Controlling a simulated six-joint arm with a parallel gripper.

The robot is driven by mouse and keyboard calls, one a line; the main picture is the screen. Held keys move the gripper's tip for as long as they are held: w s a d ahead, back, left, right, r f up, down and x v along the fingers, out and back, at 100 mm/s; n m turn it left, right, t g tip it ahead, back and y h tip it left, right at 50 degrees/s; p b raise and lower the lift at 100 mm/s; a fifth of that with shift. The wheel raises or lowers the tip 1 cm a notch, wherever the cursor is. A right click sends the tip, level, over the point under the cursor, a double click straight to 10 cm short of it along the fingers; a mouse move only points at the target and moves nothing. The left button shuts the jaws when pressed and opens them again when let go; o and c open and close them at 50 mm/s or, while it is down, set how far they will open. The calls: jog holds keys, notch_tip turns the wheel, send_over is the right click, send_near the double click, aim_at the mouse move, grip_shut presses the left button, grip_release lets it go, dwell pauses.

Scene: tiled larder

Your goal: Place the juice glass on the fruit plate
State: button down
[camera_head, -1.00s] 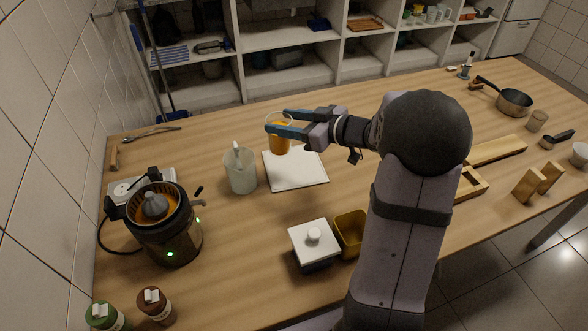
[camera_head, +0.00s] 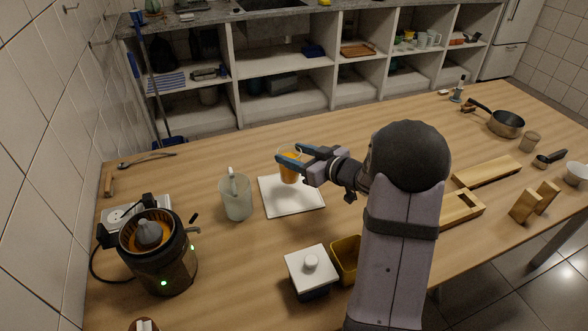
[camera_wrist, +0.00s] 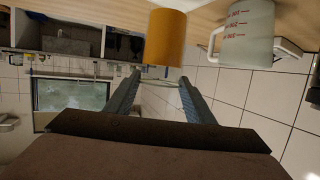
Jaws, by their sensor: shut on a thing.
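The juice glass (camera_head: 289,174) is clear, with orange juice in it, and looks upright. My gripper (camera_head: 286,156) is shut on the glass near its rim, one blue finger on each side. In the wrist view, the glass (camera_wrist: 165,38) appears upside down, its clear rim between my fingers (camera_wrist: 160,80). A white square plate (camera_head: 291,203) lies flat on the table and looks empty; I take it as the fruit plate. The glass's base appears over the plate's back part. I cannot tell whether it touches the plate.
A clear measuring jug (camera_head: 237,198) stands just left of the plate, also seen in the wrist view (camera_wrist: 245,35). A juicer (camera_head: 157,250) is further left. A white-lidded box (camera_head: 311,268) and a yellow container (camera_head: 346,260) stand in front. The table behind the plate is clear.

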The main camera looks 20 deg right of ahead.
jog(key=shift+f, duration=2.05)
jog(key=shift+f, duration=0.1)
jog(key=c, duration=0.8)
grip_release()
jog(key=shift+f, duration=0.1)
jog(key=shift+c, duration=0.2)
jog(key=v, duration=1.2)
jog(key=shift+w+r, duration=0.1)
jog(key=shift+r, duration=0.1)
